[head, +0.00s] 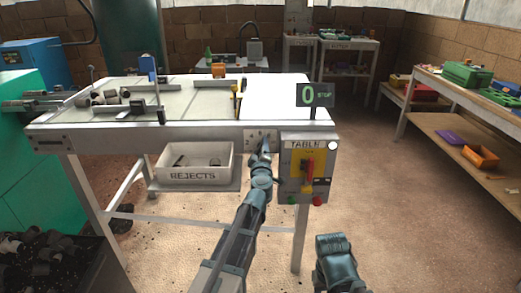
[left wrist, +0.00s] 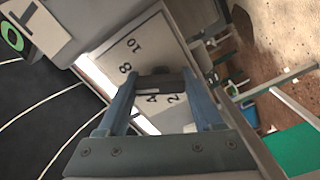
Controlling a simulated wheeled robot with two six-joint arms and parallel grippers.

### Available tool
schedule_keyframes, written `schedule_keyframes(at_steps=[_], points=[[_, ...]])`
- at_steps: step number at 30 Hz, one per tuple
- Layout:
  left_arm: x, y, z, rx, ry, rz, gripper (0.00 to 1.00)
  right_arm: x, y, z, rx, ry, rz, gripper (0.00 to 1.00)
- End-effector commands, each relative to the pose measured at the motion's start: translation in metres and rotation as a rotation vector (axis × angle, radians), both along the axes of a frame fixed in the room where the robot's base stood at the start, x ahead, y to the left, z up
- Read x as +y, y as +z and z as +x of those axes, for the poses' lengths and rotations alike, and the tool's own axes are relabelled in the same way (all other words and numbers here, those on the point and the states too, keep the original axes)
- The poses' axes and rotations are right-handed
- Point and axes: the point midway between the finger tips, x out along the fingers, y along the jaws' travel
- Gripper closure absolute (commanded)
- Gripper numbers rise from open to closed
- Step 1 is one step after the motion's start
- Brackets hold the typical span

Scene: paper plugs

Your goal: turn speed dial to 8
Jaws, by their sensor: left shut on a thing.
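The speed dial's white plate (head: 256,137) is on the table's front edge, left of the yellow control panel. In the left wrist view the plate (left wrist: 122,58) shows the numbers 2, 4, 8 and 10. My left gripper (head: 264,146) is at the plate, shut on the dark dial knob (left wrist: 160,82), which lies between its two fingers. The fingers hide part of the scale, and I cannot tell which number the knob points to. The display (head: 315,95) above reads 0 and STOP. Part of my right arm shows at bottom centre; its fingers do not show.
The TABLE panel (head: 307,168) with a red switch handle (head: 309,171), a green and a red button is close to the right of the dial. A white REJECTS bin (head: 195,163) hangs to the left. Shelves (head: 460,105) stand at the right, with open floor between.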

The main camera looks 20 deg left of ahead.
Motion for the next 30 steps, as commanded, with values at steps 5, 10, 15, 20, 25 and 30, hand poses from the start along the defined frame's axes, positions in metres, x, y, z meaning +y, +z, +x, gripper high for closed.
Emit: schedule_keyframes(at_steps=[5, 10, 15, 20, 25, 30], points=[[-0.0003, -0.0004, -0.0005, 0.029, 0.000, 0.100, 0.88, 0.0000, -0.0003, 0.0000, 0.000, 0.000, 0.000, 0.50], [-0.0004, -0.0005, -0.0006, 0.047, 0.000, 0.163, 0.88, 0.0000, -0.0003, 0.0000, 0.000, 0.000, 0.000, 0.50], [-0.0004, -0.0005, -0.0005, 0.057, 0.000, 0.197, 0.88, 0.0000, -0.0004, 0.0000, 0.000, 0.000, 0.000, 0.50], [-0.0004, -0.0005, -0.0005, 0.061, 0.000, 0.210, 0.88, 0.0000, -0.0004, 0.0000, 0.000, 0.000, 0.000, 0.50], [-0.0004, -0.0005, -0.0006, 0.061, 0.000, 0.211, 0.88, 0.0000, -0.0004, 0.0000, 0.000, 0.000, 0.000, 0.50], [-0.0004, -0.0005, -0.0006, 0.061, 0.000, 0.210, 0.88, 0.0000, -0.0004, 0.0000, 0.000, 0.000, 0.000, 0.50]])
